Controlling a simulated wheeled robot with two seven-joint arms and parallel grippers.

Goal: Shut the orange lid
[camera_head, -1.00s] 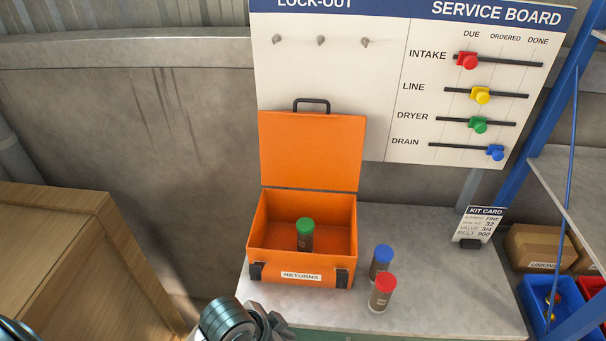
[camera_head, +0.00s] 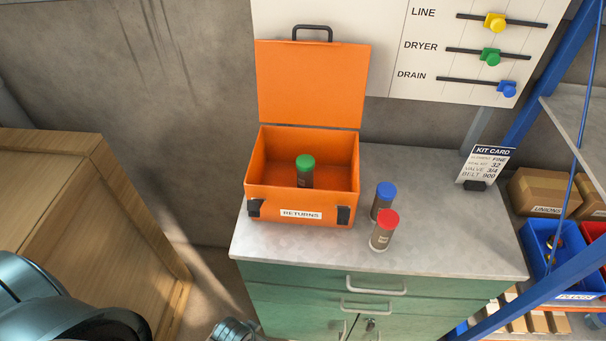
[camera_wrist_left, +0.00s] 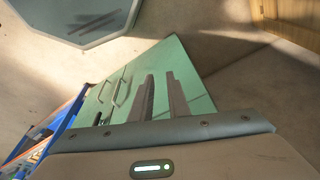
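The orange lid (camera_head: 312,85) stands upright, open, hinged at the back of the orange box (camera_head: 300,205) labelled RETURNS. The lid has a dark handle (camera_head: 312,33) on its top edge. A green-capped canister (camera_head: 305,172) stands inside the box. My left gripper (camera_wrist_left: 160,78) shows in the left wrist view with its two fingers apart and nothing between them, over the green cabinet front. In the head view only part of my arm shows at the bottom edge, below and apart from the box. My right gripper is not in view.
A blue-capped canister (camera_head: 383,203) and a red-capped canister (camera_head: 384,232) stand right of the box on the grey worktop (camera_head: 455,240). A kit card (camera_head: 486,168) stands at the back right. A wooden crate (camera_head: 60,200) is left and blue shelving (camera_head: 540,90) right.

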